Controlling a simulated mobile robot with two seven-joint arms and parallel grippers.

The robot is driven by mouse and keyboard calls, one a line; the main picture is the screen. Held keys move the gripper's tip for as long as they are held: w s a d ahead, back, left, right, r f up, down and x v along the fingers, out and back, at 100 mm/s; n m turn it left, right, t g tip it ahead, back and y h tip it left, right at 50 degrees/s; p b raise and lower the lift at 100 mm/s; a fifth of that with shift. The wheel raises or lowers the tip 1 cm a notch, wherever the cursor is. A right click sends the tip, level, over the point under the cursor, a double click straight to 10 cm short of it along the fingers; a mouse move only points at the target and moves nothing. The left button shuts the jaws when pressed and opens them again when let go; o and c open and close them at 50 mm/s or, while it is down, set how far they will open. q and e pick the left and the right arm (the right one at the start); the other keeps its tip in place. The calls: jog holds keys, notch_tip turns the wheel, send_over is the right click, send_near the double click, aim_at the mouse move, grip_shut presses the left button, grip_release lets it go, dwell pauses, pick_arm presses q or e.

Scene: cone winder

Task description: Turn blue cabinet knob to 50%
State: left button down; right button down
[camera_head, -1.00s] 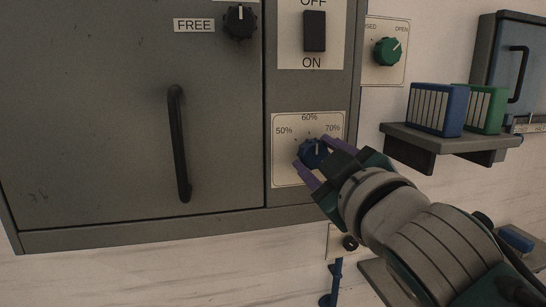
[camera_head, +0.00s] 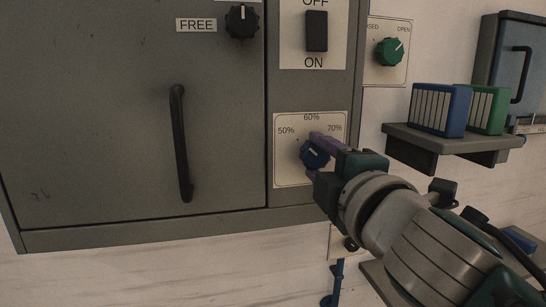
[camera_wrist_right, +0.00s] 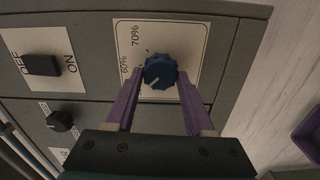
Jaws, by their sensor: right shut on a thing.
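The blue cabinet knob (camera_head: 315,153) sits on a pale dial plate (camera_head: 283,172) marked 50%, 60% and 70%, low on the grey cabinet's right side. Its light pointer line slants to the upper left in the head view, toward the 50% side. The knob also shows in the right wrist view (camera_wrist_right: 160,71), between the purple fingers. My right gripper (camera_head: 318,155) is shut on the knob, coming from the lower right. In the head view one finger lies along the knob's upper right; the other is mostly hidden. My left gripper is not in view.
A black knob (camera_head: 242,22) and an ON/OFF switch (camera_head: 316,31) are above. A black door handle (camera_head: 180,143) is to the left. A green knob (camera_head: 389,52) and a shelf (camera_head: 410,136) with blue and green binders are to the right.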

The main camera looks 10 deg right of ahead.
jog(key=shift+n, duration=0.4)
jog(key=shift+c, duration=1.3)
grip_release()
jog(key=shift+s, duration=0.25)
jog(key=s+b, duration=0.3)
jog(key=s, duration=0.6)
jog(key=shift+s+d, duration=0.15)
jog(key=shift+s, duration=0.05)
